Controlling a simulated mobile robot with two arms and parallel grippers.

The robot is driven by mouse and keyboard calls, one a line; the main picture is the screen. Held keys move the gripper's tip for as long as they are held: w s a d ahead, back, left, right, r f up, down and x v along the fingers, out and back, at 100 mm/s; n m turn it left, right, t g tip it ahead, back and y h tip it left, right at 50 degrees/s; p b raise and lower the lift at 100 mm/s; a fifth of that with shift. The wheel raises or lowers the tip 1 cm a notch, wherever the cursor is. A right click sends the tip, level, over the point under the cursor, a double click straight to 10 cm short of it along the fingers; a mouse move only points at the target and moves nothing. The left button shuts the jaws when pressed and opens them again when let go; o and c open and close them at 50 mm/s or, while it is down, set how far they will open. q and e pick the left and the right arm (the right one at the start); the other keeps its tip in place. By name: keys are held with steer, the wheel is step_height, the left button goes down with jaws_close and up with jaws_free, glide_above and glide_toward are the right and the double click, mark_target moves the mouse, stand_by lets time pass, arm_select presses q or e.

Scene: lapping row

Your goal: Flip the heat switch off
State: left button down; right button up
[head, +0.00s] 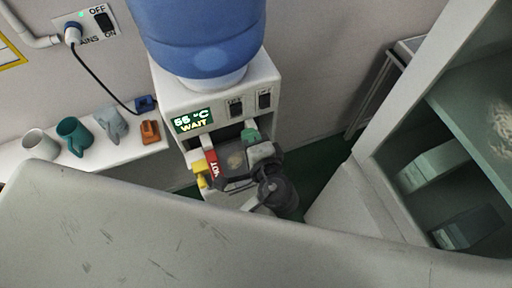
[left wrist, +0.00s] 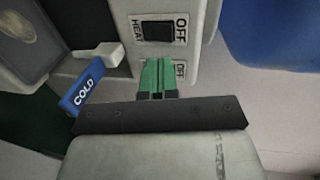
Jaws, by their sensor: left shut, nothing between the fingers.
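The heat switch (left wrist: 158,31) is a black rocker on the white water dispenser, between the words HEAT and OFF in the left wrist view. In the head view it is the left (head: 235,106) of two dark switches on the dispenser's front (head: 180,97). My left gripper (left wrist: 158,92) is shut and empty, its green fingertips in front of the second switch's place, beside the heat switch. They cover most of that switch; its OFF label shows. In the head view the gripper (head: 250,136) is just below the switches. Which way the rocker is tipped I cannot tell. My right gripper is not in view.
The dispenser's display (head: 193,121) reads 55 °C WAIT. A blue bottle (head: 198,35) stands on top. The red HOT tap (head: 212,165) and blue COLD tap (left wrist: 82,90) are close by. Mugs (head: 72,136) stand on a left ledge. A mains switch (head: 103,22) is on the wall.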

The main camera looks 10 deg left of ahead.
mark_target(236, 108)
arm_select(q)
steer(key=x, duration=0.4)
steer(key=r+x, duration=0.1)
steer(key=x, duration=0.2)
steer(key=shift+w+a+r, duration=0.1)
steer(key=shift+w+a, duration=0.05)
steer(key=shift+w, duration=0.05)
steer(key=shift+w+a+r, duration=0.2)
steer(key=shift+w, duration=0.05)
steer(key=shift+f, duration=0.1)
